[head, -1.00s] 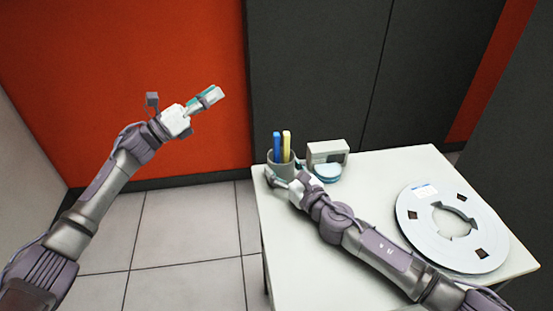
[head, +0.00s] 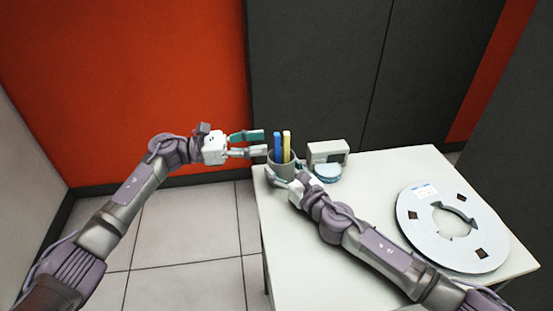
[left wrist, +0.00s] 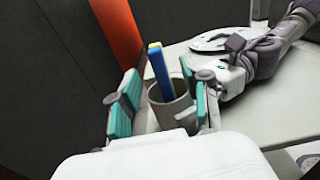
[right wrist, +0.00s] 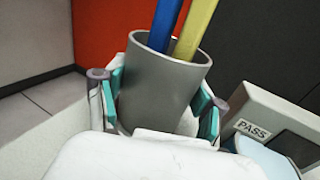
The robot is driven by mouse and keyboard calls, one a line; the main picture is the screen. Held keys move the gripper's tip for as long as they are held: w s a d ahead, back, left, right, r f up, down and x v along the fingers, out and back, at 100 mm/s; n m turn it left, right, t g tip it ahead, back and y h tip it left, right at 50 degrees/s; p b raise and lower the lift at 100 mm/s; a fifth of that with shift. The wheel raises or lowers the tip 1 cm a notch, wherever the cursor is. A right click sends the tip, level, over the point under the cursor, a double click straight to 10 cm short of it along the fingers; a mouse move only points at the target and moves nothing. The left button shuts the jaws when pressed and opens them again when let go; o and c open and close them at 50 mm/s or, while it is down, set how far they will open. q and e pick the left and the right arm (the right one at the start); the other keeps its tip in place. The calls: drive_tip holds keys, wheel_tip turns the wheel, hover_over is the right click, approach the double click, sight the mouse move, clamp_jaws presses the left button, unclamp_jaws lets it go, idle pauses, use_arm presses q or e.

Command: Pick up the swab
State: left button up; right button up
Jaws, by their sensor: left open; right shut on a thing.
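A grey cup (head: 281,166) stands at the table's far left corner. A blue stick (head: 277,146) and a yellow stick (head: 287,146) rise from it; I cannot tell which is the swab. In the left wrist view the blue stick (left wrist: 159,72) shows clearly and mostly covers the yellow one. My right gripper (head: 284,178) is shut on the cup, with a finger on each side of it in the right wrist view (right wrist: 160,100). My left gripper (head: 263,144) is open and empty, just left of the sticks, its fingers pointing at them.
A small grey box (head: 327,152) marked PASS in the right wrist view (right wrist: 253,130) and a round light-blue item (head: 327,173) sit right of the cup. A large white reel (head: 412,222) lies at the table's right. Dark panels stand behind.

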use_arm(q)
drive_tip(key=d, duration=0.2)
drive_tip(key=w+d, duration=0.1)
drive_tip(key=d, duration=0.1)
clamp_jaws()
wheel_tip(320, 180, up, 18)
idle(0.7)
use_arm(e)
drive_tip(key=o, duration=1.4)
drive_tip(key=shift+o, duration=0.2)
